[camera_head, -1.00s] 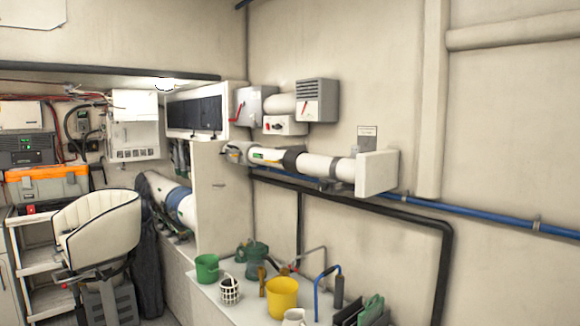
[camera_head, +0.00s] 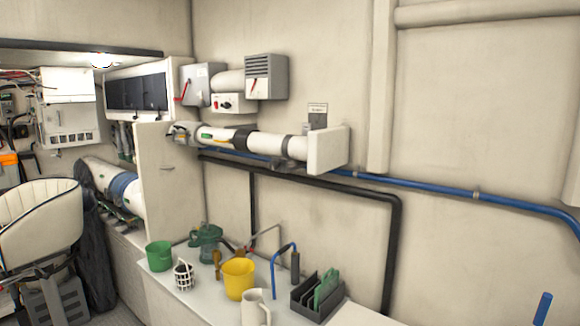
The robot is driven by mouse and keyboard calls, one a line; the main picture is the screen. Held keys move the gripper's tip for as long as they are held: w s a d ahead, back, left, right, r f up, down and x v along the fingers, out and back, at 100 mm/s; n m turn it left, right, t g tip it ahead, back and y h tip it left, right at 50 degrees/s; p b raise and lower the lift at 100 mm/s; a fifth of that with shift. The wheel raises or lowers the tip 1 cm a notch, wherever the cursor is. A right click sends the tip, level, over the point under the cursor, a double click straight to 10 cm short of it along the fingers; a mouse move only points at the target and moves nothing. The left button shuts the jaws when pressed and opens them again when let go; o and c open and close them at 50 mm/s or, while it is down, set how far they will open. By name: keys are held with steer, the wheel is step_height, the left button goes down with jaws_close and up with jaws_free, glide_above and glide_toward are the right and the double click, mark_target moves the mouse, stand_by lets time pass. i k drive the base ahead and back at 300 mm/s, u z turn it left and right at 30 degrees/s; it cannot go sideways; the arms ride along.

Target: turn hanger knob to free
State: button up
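I cannot make out for certain which part is the hanger knob. A white box (camera_head: 227,103) on the back wall carries a small red and dark knob (camera_head: 221,105); its setting is too small to read. A white horizontal tube (camera_head: 275,145) with a dark band runs along the wall below it, between a dark-and-light end fitting (camera_head: 184,133) and a white bracket plate (camera_head: 328,150). A small label plate (camera_head: 317,115) is on the wall above the tube. My gripper is not in view.
Below the tube, a white counter (camera_head: 213,303) holds a green bucket (camera_head: 158,257), a yellow bucket (camera_head: 238,279), a white jug (camera_head: 255,309) and a dark rack (camera_head: 318,296). A padded seat (camera_head: 38,222) stands at left. A blue pipe (camera_head: 420,187) crosses the right wall.

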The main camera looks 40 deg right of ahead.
mark_target(274, 165)
steer(key=z, duration=0.45)
steer(key=k, duration=1.4)
steer(key=u, duration=0.85)
steer(key=i, duration=1.7)
steer(key=z, duration=0.45)
